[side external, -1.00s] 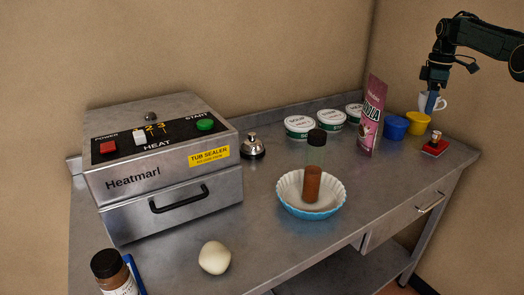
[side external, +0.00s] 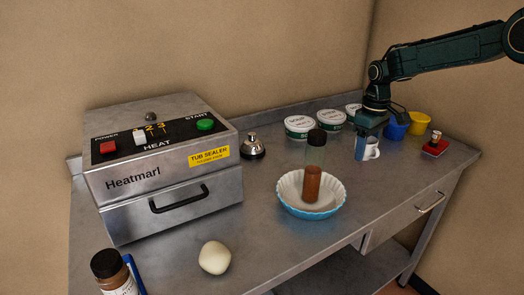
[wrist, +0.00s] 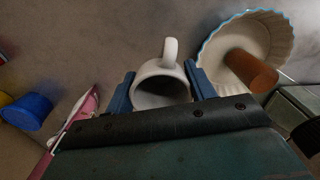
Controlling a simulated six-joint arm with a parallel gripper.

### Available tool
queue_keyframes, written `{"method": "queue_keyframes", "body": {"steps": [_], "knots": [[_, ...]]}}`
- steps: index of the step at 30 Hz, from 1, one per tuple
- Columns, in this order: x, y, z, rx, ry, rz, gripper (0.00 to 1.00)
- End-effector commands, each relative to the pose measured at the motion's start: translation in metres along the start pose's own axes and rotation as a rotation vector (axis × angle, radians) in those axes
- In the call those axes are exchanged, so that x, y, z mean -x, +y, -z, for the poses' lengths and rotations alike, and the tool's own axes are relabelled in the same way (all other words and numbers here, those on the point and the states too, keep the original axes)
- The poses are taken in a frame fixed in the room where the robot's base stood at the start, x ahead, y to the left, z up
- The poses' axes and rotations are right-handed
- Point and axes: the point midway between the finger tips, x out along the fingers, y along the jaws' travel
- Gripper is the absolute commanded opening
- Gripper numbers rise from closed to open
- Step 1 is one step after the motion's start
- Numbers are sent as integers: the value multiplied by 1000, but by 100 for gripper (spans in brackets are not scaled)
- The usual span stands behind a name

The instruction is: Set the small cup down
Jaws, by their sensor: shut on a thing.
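The small cup (side external: 371,152) is white with a handle and appears upright in the side view, low over the steel counter. I cannot tell whether its base touches the counter. My gripper (side external: 364,146) is shut on it. In the wrist view the cup (wrist: 160,82) sits between the two blue fingers of my gripper (wrist: 161,92). Its mouth faces the camera and its handle points to the top of the picture.
A fluted bowl (side external: 335,207) holding a dark-capped jar (side external: 313,183) stands to the cup's left. A blue cup (side external: 395,129), a yellow cup (side external: 419,123) and white tubs (side external: 299,126) are behind. A pink packet (wrist: 85,108) is close by.

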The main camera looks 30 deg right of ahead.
Motion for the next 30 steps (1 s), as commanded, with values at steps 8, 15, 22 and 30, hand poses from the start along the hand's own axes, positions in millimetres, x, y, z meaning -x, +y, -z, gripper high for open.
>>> {"method": "queue_keyframes", "body": {"steps": [8, 15, 22, 30], "knots": [[-27, -73, -18, -110, -1, 0, 30], [-40, -104, -32, -172, 0, 0, 30], [-43, -110, -35, -187, 1, 0, 30], [-43, -109, -35, -186, 1, 0, 30]]}}
